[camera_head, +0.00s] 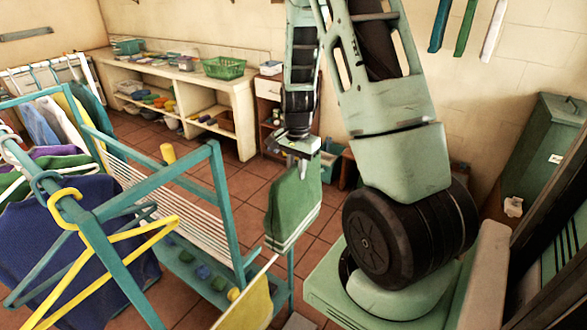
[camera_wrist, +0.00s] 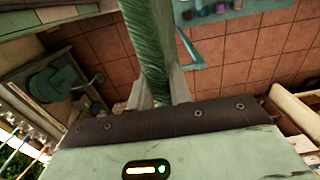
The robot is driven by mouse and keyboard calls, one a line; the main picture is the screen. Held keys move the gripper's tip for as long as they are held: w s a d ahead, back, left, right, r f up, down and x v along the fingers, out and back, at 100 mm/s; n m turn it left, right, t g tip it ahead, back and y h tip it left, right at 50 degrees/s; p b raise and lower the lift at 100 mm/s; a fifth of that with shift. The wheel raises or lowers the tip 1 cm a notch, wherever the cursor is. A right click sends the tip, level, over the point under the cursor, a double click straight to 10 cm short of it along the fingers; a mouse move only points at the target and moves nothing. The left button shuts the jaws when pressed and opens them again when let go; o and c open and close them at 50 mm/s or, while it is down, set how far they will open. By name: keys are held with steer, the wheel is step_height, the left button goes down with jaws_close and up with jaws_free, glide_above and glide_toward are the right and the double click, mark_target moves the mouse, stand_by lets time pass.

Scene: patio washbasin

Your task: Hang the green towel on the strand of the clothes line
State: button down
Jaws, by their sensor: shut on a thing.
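The green towel (camera_head: 293,207) hangs folded from my gripper (camera_head: 297,158) in the head view, above the tiled floor. Its lower edge shows pale stripes. In the wrist view the towel (camera_wrist: 150,45) runs up from between the pale fingers of my gripper (camera_wrist: 160,88), which is shut on it. A thin pale strand (camera_head: 264,270) runs slantwise just below the towel, along the top of a yellow cloth (camera_head: 250,303). I cannot tell whether the towel touches this strand.
A teal drying rack (camera_head: 218,190) with white lines stands left of the towel. Dark blue clothing (camera_head: 75,255) and a yellow hanger (camera_head: 115,250) are at its near left. A pale shelf unit (camera_head: 190,95) stands by the back wall. Bare floor lies behind the towel.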

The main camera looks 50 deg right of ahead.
steer(key=s+d+r+b, duration=0.1)
steer(key=s+b, duration=0.2)
steer(key=s, duration=1.3)
steer(key=shift+d, duration=0.15)
steer(key=shift+w, duration=0.1)
